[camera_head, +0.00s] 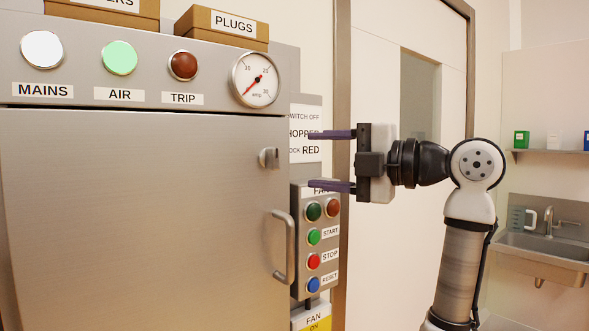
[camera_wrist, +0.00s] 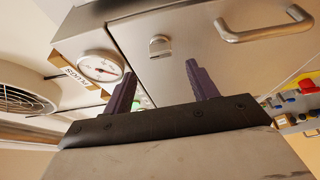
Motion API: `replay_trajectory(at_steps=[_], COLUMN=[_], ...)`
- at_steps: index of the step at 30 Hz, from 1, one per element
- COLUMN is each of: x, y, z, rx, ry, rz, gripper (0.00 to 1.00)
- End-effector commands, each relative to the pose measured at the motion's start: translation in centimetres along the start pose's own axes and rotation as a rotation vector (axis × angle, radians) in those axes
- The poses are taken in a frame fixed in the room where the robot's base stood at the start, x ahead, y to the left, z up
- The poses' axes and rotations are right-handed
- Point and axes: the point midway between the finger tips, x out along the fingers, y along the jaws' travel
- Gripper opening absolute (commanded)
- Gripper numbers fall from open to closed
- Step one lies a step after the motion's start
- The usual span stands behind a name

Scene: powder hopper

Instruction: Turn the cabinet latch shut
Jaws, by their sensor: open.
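The cabinet latch (camera_head: 269,158) is a small metal knob on the right edge of the grey cabinet door (camera_head: 130,210), above the bar handle (camera_head: 284,245). In the wrist view the latch (camera_wrist: 160,46) shows beyond and between my fingertips, with the handle (camera_wrist: 265,25) to its right. The door looks closed. My gripper (camera_head: 312,160) is open and empty, its two purple fingers pointing left, to the right of the latch and apart from it. The fingers (camera_wrist: 162,75) also show spread in the wrist view.
A fan control box (camera_head: 314,240) with several buttons sits right of the handle. A pressure-style gauge (camera_head: 255,79) and lamps line the panel above the door. A cardboard PLUGS box (camera_head: 222,26) stands on top. A sink (camera_head: 545,245) is at far right.

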Motion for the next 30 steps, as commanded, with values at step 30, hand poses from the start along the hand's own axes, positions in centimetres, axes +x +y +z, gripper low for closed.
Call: replay_trajectory(at_steps=[30], x=[-5.7], y=[0.0], z=[0.0], rx=[0.0], ry=[0.0], rz=[0.0], gripper=[0.58])
